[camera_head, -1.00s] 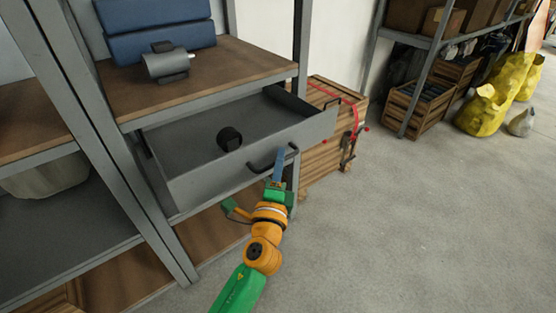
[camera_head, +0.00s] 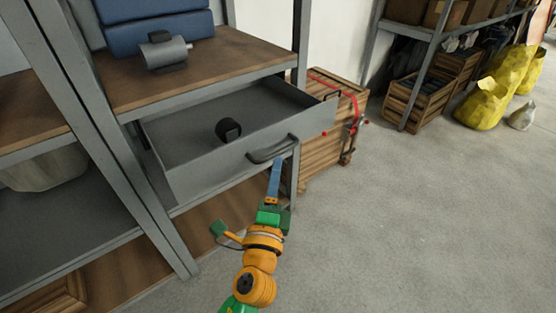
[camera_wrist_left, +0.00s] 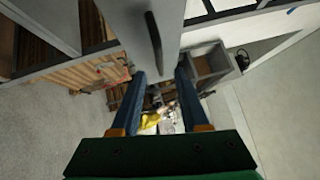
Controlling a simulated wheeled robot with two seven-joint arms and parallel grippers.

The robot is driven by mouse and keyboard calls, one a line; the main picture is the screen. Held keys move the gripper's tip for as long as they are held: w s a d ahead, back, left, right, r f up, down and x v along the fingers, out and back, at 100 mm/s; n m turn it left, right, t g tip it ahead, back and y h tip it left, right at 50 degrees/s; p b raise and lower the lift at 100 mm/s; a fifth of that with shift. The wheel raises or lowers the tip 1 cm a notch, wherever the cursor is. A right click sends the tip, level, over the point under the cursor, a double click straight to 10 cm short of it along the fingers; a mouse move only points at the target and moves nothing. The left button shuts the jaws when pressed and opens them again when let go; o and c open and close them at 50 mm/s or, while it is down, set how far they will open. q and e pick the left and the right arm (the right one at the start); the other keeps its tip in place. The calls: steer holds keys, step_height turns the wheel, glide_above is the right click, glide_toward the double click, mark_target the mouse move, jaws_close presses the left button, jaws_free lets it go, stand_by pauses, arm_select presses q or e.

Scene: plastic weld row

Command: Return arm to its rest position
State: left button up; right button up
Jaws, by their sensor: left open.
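My left gripper (camera_head: 277,182) is in front of the open grey drawer (camera_head: 205,178), just below its dark handle (camera_head: 272,149), and looks apart from it. In the left wrist view my left gripper (camera_wrist_left: 160,88) shows two blue fingers spread apart with nothing between them. The handle (camera_wrist_left: 153,38) shows beyond the fingers in that view. A black round part (camera_head: 228,129) lies inside the drawer. My right gripper is not in view.
A grey motor (camera_head: 166,54) and blue cases (camera_head: 155,27) sit on the wooden shelf (camera_head: 205,72) above the drawer. A wooden crate (camera_head: 325,155) with red straps stands just right of the drawer. The concrete floor (camera_head: 420,230) at the right is clear.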

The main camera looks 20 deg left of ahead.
arm_select(q)
steer(key=shift+s, duration=0.35)
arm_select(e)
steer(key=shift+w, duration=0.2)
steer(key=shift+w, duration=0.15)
